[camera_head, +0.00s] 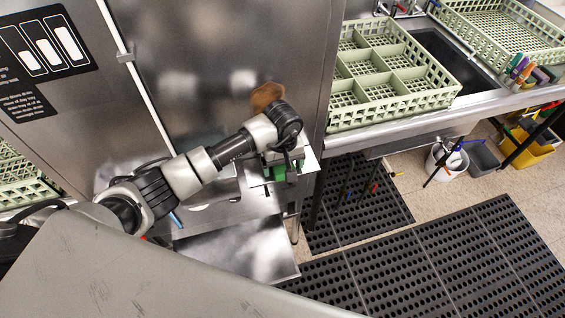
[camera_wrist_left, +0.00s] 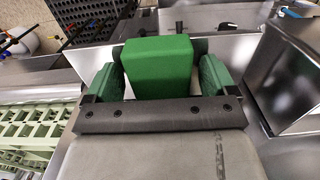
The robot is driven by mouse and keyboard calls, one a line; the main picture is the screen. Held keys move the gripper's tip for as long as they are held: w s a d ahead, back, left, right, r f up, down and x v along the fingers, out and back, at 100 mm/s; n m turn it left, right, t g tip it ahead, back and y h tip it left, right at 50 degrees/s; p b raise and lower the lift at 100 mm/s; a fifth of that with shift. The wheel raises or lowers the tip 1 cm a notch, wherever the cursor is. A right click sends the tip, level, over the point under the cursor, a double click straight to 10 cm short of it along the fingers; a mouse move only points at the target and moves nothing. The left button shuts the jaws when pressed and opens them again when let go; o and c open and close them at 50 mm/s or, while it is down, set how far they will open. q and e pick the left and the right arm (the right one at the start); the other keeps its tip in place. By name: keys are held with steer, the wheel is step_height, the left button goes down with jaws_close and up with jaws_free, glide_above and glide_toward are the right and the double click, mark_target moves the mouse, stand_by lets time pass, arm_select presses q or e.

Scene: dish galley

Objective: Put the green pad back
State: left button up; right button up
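The green pad (camera_wrist_left: 158,62) is a block that stands up between and just beyond the fingers of my left gripper (camera_wrist_left: 160,80) in the left wrist view. The two fingers have green faces and stand wide apart, one on each side of the pad. Narrow gaps show beside the pad, so the gripper looks open around it, not closed on it. In the head view the left gripper (camera_head: 284,166) points down over a small metal ledge, with green (camera_head: 274,173) showing under it, partly hidden by the wrist. My right gripper is not in view.
A metal plate (camera_head: 312,160) stands just right of the gripper. A steel cabinet (camera_head: 215,60) rises behind the arm. Green dish racks (camera_head: 395,80) sit on the counter at the right. Black perforated mats (camera_head: 440,260), a white bucket (camera_head: 447,160) and a yellow bin (camera_head: 530,150) are on the floor.

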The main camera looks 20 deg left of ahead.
arm_select(q)
steer(key=shift+r, duration=0.35)
step_height(320, 180, up, 12)
steer(key=b, duration=0.4)
steer(key=shift+f, duration=0.15)
